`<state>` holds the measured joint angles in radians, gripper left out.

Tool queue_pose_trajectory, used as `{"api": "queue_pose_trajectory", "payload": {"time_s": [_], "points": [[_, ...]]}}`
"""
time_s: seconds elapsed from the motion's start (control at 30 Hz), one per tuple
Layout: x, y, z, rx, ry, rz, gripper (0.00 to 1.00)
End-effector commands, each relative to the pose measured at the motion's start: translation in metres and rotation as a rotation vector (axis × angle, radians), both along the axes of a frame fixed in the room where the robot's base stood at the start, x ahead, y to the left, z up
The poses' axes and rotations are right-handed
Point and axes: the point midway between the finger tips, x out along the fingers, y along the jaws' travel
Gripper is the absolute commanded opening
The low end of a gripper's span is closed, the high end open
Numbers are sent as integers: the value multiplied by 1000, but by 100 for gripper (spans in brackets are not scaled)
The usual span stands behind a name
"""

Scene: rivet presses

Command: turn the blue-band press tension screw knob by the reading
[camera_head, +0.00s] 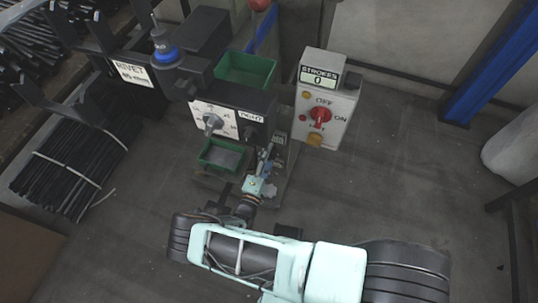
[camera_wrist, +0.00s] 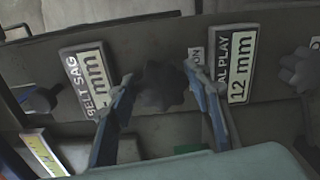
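The press stands in the head view with a blue band (camera_head: 167,55) around its upper cylinder. In the wrist view a dark lobed knob (camera_wrist: 162,86) sits on the grey press face, between the two fingers of my gripper (camera_wrist: 163,92). The fingers are apart, one on each side of the knob, with a visible gap at each side. A small label just right of the knob is mostly hidden by the right finger; only "ON" shows. In the head view my gripper (camera_head: 266,168) is at the press's right side, and this knob cannot be made out.
A belt sag plate (camera_wrist: 85,80), its number partly hidden, and a 12 mm play plate (camera_wrist: 237,65) flank the knob. A control box (camera_head: 322,100) reads 0 strokes. Green bins (camera_head: 245,68) and a "TIGHT" sign (camera_head: 251,115) are close by.

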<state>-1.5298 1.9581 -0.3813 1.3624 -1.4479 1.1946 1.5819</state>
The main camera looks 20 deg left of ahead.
Motion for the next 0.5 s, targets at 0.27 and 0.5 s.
{"api": "queue_pose_trajectory", "payload": {"time_s": [0.27,0.5], "points": [[-1,0,-1,-1,2,0,55],[-20,2,-1,-1,3,2,55]]}}
